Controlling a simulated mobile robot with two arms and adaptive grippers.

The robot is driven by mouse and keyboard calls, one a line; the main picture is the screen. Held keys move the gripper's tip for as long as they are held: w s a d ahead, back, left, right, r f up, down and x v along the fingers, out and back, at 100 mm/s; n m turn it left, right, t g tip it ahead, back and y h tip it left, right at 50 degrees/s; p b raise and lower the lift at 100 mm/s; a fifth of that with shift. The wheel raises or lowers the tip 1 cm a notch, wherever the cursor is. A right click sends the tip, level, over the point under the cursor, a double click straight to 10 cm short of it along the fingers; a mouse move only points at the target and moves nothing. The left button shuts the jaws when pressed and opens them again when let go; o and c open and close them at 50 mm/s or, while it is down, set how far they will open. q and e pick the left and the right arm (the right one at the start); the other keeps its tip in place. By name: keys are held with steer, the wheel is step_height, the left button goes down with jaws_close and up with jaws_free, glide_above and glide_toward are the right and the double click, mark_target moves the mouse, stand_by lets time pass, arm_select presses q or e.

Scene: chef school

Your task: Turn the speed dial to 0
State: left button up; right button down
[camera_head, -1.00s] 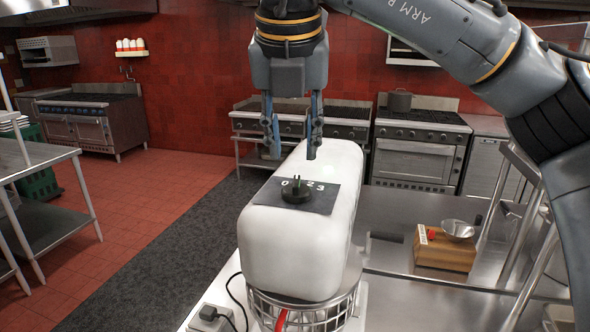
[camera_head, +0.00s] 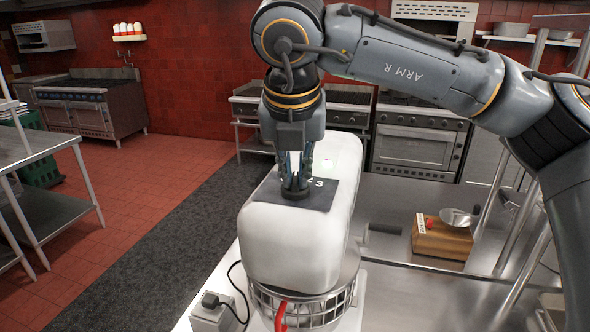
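The speed dial (camera_head: 295,195) is a dark round knob on a dark plate (camera_head: 322,199) with white numbers, on top of the white mixer head (camera_head: 290,247). My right gripper (camera_head: 295,186) points straight down at the dial, with its fingertips at the knob. The fingers look close together around the knob's raised grip, but I cannot tell whether they press on it. The gripper hides the 0 and most of the dial's top; the 3 shows to the right. My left gripper is not in view.
A wire bowl guard (camera_head: 310,308) and a red lever (camera_head: 281,314) sit below the mixer head. A power socket (camera_head: 211,313) with a cable stands at left.

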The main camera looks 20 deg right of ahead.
steer(key=n+b, duration=0.1)
steer(key=b, duration=0.1)
steer(key=n+y+b, duration=0.1)
steer(key=n+b, duration=0.1)
steer(key=b, duration=0.1)
steer(key=shift+d+f, duration=0.2)
steer(key=shift+f, duration=0.2)
steer(key=shift+d+r+n+y+b, duration=0.1)
steer(key=shift+r+n+y+b, duration=0.25)
steer(key=shift+n, duration=0.85)
steer(key=c, duration=1.4)
jaws_free()
steer(key=shift+s, duration=0.1)
steer(key=shift+r, duration=0.25)
steer(key=v, duration=1.1)
steer(key=shift+s+d+r, duration=0.2)
steer(key=shift+s+d, duration=0.05)
steer(key=shift+s, duration=0.1)
